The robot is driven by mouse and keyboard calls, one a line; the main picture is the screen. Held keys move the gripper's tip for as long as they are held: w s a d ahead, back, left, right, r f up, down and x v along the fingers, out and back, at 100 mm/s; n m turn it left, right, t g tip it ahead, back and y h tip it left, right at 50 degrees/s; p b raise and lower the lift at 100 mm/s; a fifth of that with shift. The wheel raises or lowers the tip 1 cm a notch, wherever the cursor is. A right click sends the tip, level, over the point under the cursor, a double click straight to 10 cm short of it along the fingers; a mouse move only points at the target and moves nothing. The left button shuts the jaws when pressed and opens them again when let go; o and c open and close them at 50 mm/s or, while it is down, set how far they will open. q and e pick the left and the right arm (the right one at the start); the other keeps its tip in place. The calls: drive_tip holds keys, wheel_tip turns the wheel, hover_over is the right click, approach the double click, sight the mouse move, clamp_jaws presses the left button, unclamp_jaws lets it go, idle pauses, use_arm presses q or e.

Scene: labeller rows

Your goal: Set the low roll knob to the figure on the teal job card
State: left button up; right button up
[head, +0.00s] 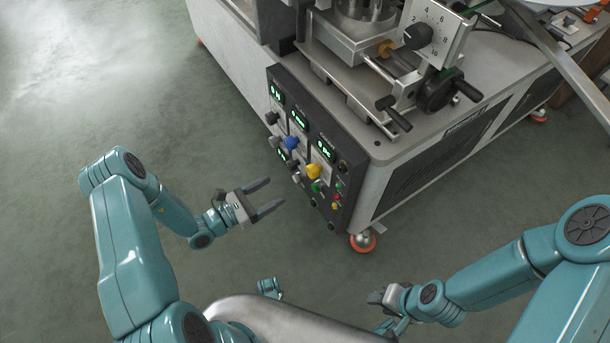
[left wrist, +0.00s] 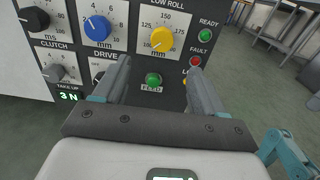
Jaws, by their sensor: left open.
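The low roll knob (left wrist: 162,38) is yellow and sits under the label "LOW ROLL" on a dial in mm. Its white line seems to point lower left, near 100. In the head view the same yellow knob (head: 314,171) is low on the dark control panel. My left gripper (head: 275,193) is open and empty, to the left of the panel and apart from it. In the left wrist view its fingertips (left wrist: 160,66) appear below the yellow knob. My right gripper (head: 383,299) is at the lower right, its jaws unclear. I cannot make out a teal job card.
A blue knob (left wrist: 96,27) is left of the yellow one, with a black knob (left wrist: 34,20) beyond. A green FEED button (left wrist: 153,80) is below, and READY and FAULT lamps are at right. The machine's orange-rimmed foot (head: 362,241) stands on open floor.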

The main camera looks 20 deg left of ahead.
sight(309, 173)
use_arm(q)
drive_tip(key=b+x, duration=0.1)
drive_tip(key=x, duration=0.4)
drive_tip(key=b+x, duration=0.1)
drive_tip(key=x, duration=0.4)
drive_tip(key=shift+w+d, duration=0.1)
drive_tip(key=shift+d, duration=0.4)
drive_tip(key=shift+w+d, duration=0.3)
drive_tip(key=shift+w, duration=0.2)
drive_tip(key=c, duration=1.1)
